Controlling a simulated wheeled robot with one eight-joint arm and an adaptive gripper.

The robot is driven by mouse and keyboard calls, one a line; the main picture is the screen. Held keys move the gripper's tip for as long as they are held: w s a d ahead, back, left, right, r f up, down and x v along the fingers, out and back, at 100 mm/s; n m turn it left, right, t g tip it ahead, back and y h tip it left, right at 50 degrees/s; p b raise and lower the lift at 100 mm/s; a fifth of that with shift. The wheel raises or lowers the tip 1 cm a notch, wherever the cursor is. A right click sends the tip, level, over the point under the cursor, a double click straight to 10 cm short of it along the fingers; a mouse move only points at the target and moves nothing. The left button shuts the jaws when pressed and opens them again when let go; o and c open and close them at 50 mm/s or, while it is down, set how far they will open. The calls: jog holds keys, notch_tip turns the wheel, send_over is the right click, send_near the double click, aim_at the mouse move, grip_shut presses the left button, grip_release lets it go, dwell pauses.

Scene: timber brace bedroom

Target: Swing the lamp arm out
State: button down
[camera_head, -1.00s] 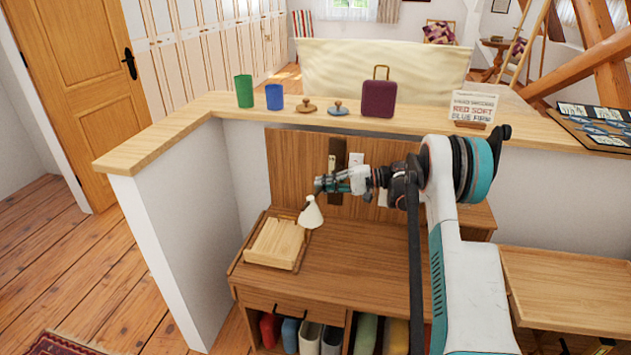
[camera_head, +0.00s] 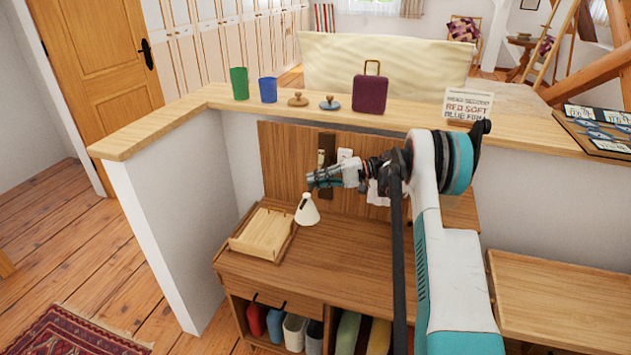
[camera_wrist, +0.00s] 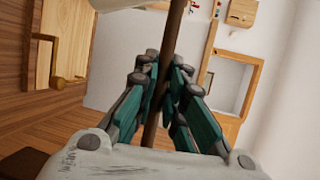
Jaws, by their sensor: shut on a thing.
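The lamp has a white cone-shaped shade (camera_head: 307,212) that hangs above the desk, just right of the wooden tray. My gripper (camera_head: 313,180) is right above the shade, in front of the upright wooden back panel. In the wrist view the brown lamp arm (camera_wrist: 174,35), a thin rod, runs between the teal and grey fingers of my gripper (camera_wrist: 160,78). The fingers are closed around it. A pale rounded edge at the top of the wrist view looks like part of the shade. The lamp's mount is partly hidden by my arm and gripper.
A light wooden tray (camera_head: 265,233) lies on the left of the desk (camera_head: 330,265). A ledge (camera_head: 190,109) above carries a green cup (camera_head: 239,83), a blue cup (camera_head: 268,90), a purple case (camera_head: 370,93) and other small items. The desk's front middle is clear.

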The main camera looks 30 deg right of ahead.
jog(key=c, duration=1.7)
grip_release()
jog(key=shift+o, duration=0.2)
jog(key=v, duration=0.7)
jog(key=shift+d, duration=0.2)
